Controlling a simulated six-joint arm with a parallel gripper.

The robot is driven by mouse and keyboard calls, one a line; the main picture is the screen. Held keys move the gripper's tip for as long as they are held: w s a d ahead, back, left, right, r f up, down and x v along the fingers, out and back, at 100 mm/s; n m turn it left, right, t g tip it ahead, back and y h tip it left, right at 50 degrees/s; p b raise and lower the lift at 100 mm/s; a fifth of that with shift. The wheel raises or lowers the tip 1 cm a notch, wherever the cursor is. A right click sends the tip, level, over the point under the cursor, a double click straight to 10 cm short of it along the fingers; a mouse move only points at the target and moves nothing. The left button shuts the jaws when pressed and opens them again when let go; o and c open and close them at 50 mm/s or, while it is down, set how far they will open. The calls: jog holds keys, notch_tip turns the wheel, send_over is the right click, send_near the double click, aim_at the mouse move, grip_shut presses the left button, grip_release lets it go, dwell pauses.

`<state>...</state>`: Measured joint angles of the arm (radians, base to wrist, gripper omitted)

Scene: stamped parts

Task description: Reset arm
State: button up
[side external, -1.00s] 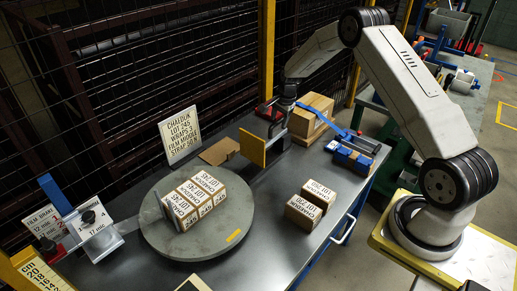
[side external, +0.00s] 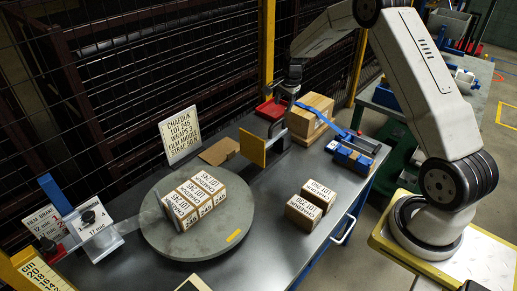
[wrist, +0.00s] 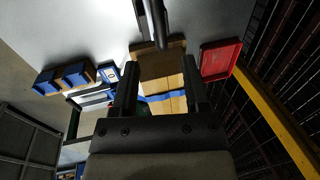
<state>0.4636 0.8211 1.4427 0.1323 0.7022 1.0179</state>
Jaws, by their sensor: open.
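My gripper (side external: 293,84) hangs at the back of the bench in the side view, small and dark, higher than the bench top and close to a cardboard box. In the wrist view my gripper (wrist: 160,75) shows two dark fingers spread apart with nothing held between them. The cardboard box (side external: 312,112) with a blue strap lies beyond the fingers; it also shows in the wrist view (wrist: 160,66). My arm reaches over from its base at the right.
A grey turntable (side external: 200,245) bears several labelled cartons (side external: 196,198). A pale film dispenser (side external: 95,232) stands left. A red tray (side external: 271,109), yellow plate (side external: 252,147), blue tool (side external: 352,158) and two cartons (side external: 308,202) share the bench. Wire mesh stands behind.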

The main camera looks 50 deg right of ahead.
jog(key=shift+r, duration=0.35)
jog(key=s+a+r+n, duration=0.2)
jog(key=s+a+n, duration=0.2)
jog(key=a, duration=0.3)
jog(key=s+a+r+n, duration=0.2)
jog(key=s+a+n, duration=0.2)
jog(key=a, duration=0.3)
jog(key=s+a+n, duration=1)
jog(key=s, duration=0.5)
